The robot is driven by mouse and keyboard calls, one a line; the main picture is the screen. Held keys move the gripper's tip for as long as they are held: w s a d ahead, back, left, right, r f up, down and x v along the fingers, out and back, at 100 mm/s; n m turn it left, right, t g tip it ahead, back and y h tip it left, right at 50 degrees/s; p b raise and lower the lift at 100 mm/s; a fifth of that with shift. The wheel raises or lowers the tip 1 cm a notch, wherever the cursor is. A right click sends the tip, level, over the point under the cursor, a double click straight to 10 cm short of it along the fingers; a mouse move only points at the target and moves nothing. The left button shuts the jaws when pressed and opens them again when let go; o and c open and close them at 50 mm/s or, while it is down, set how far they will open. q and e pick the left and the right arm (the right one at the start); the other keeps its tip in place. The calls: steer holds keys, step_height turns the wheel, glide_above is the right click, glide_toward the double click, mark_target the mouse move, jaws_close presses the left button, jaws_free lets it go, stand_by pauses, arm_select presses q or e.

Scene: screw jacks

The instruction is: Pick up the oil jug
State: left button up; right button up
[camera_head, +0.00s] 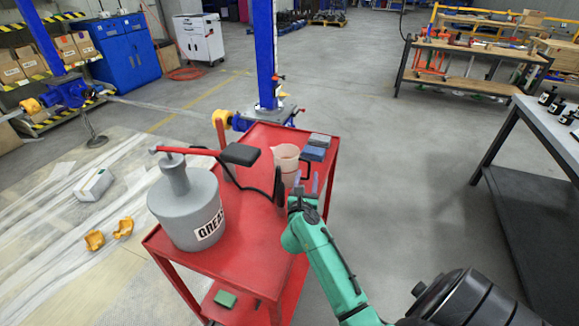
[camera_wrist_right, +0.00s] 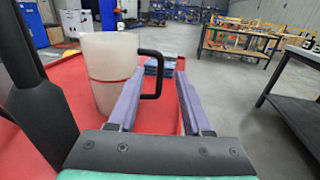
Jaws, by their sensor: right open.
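The oil jug (camera_head: 286,157) is a translucent whitish jug with a black handle, standing upright on the red cart (camera_head: 262,245). In the right wrist view the jug (camera_wrist_right: 109,70) stands left of centre, and its black handle reaches between the two fingers. My right gripper (camera_head: 305,184) is open at the near right side of the jug. In the right wrist view the fingers of my right gripper (camera_wrist_right: 160,98) are apart, one on each side of the handle's outer part; contact cannot be told. My left gripper is not in view.
A grey grease bucket (camera_head: 183,208) with a red-handled pump stands on the cart left of the jug. Blue-grey blocks (camera_head: 315,147) lie behind the jug. A blue lift post (camera_head: 264,55) rises behind the cart. A dark workbench (camera_head: 545,150) stands at right, with clear floor between.

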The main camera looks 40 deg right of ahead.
mark_target(309, 166)
steer(key=x, duration=0.6)
steer(key=shift+w+d+f, duration=0.2)
steer(key=shift+d, duration=0.05)
steer(key=shift+w+f, duration=0.1)
steer(key=shift+f, duration=0.05)
jaws_close()
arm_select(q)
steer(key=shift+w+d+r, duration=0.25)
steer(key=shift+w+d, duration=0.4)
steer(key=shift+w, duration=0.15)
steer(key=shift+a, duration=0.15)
